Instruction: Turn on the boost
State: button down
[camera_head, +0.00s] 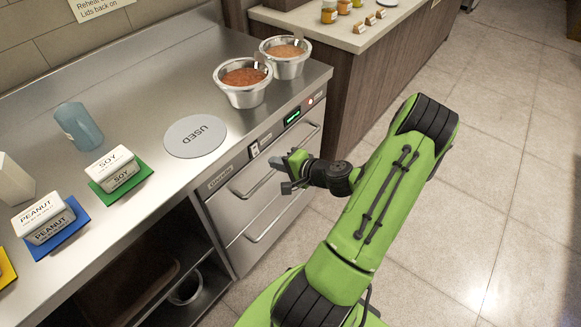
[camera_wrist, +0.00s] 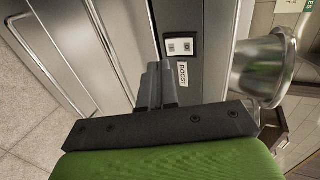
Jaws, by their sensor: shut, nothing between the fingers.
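The boost switch (camera_wrist: 180,47) is a small white plate with two dark marks on the dark control strip in the wrist view. A label reading BOOST (camera_wrist: 183,74) is beside it. In the head view a pale switch plate (camera_head: 254,150) shows on the drawer unit's front strip. My gripper (camera_head: 290,168) is in front of that strip, to the right of the plate. Its fingers (camera_wrist: 160,76) are shut and empty, close to the label and a little off the switch. I cannot tell whether they touch the panel or which way the switch is set.
Two drawers with bar handles (camera_head: 267,222) lie below the strip. A green display (camera_head: 292,117) and red light (camera_head: 311,101) are to its right. Two steel sauce wells (camera_head: 243,83) (camera_head: 285,58) and a round USED mat (camera_head: 195,136) are on the counter. Open floor lies right.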

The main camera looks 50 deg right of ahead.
aim_at(256, 154)
jog(key=x, duration=0.2)
jog(key=r+x, duration=0.1)
jog(key=x, duration=0.2)
jog(key=shift+w, duration=0.25)
jog(key=shift+w+f+b, duration=0.1)
jog(key=shift+w+b, duration=0.1)
jog(key=shift+b, duration=0.15)
jog(key=shift+r+p, duration=0.7)
jog(key=shift+r, duration=0.25)
jog(key=shift+f, duration=0.1)
